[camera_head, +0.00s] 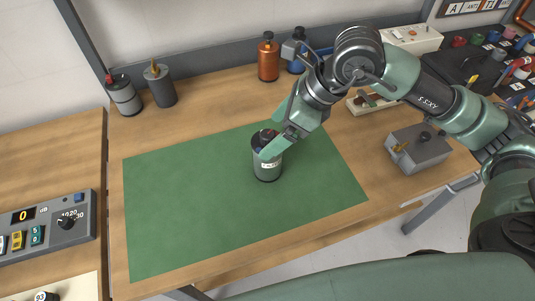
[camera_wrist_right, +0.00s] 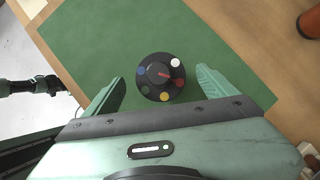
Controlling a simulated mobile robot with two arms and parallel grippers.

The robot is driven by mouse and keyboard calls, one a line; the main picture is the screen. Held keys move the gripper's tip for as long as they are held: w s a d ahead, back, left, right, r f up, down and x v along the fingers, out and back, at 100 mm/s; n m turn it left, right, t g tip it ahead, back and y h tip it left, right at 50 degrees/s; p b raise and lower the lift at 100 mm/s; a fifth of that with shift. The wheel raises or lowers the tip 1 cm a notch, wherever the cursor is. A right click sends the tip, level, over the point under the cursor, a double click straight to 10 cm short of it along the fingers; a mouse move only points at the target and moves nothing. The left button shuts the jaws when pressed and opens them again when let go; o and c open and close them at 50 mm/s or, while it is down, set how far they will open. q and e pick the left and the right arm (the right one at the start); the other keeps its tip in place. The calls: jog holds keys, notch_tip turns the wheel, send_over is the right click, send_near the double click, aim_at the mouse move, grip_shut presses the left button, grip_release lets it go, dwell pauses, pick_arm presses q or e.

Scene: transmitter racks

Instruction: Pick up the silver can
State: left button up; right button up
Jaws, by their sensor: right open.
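A grey, silver-looking can (camera_head: 267,170) with a white label stands upright on the green mat (camera_head: 180,220). My right gripper (camera_head: 279,132) is open over its top, one finger on each side. In the right wrist view the can's dark round top (camera_wrist_right: 160,77), with several coloured dots and a red pointer, sits between the two open fingers, with a gap on each side. The fingers hide part of the can in the head view. A small dark green arm shape (camera_wrist_right: 40,85) at the left of the wrist view looks like my left arm; its jaws are unclear.
Two grey cans (camera_head: 123,97) (camera_head: 161,87) stand at the back left. A grey box (camera_head: 418,150) is at right, a control panel (camera_head: 50,224) at left. The mat around the can is clear.

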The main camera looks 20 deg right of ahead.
jog(key=shift+p+x, duration=0.45)
jog(key=shift+x, duration=1.4)
jog(key=shift+r, duration=0.1)
grip_shut()
